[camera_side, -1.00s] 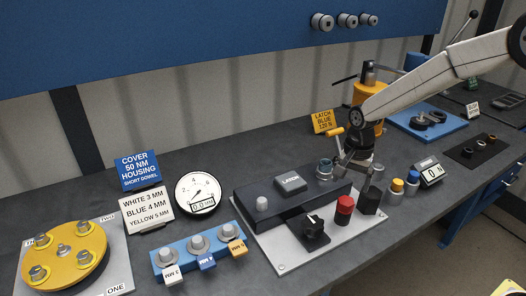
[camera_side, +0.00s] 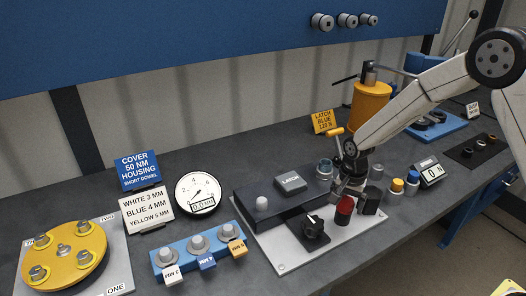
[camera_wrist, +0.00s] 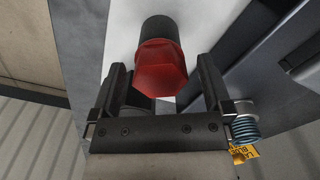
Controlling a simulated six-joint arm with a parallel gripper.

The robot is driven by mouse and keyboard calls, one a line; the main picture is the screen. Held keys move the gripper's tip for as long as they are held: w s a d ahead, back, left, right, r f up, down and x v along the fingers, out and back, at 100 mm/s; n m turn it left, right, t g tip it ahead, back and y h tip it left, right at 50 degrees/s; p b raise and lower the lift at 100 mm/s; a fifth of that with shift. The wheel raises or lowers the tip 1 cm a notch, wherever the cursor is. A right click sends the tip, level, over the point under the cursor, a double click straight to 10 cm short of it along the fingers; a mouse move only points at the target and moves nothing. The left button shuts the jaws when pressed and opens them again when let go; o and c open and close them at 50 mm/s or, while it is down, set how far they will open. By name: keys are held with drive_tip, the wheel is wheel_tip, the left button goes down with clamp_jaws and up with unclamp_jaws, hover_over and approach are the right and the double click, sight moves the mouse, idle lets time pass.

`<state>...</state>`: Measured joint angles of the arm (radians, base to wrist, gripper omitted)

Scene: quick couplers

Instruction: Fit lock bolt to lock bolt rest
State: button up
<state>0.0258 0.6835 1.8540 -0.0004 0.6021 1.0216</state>
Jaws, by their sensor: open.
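A red hex-headed part with a black section, which looks like the lock bolt (camera_wrist: 160,72), sits between my fingers in the wrist view. In the side view the red part (camera_side: 344,207) stands upright on the light plate, partly covered by my gripper (camera_side: 350,190). My gripper (camera_wrist: 162,78) is open, with one finger on each side of the red head and a small gap showing. I cannot tell for sure which piece is the lock bolt rest; a dark block (camera_side: 371,201) stands just right of the red part.
A spring coil (camera_wrist: 245,130) shows close to my right finger.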

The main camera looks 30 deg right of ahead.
sight(346, 200)
clamp_jaws()
idle(0.5)
drive_tip(key=shift+r, duration=0.3)
drive_tip(key=shift+r, duration=0.7)
drive_tip(key=shift+r, duration=0.35)
drive_tip(key=shift+r, duration=0.35)
drive_tip(key=shift+r, duration=0.35)
drive_tip(key=shift+r, duration=0.35)
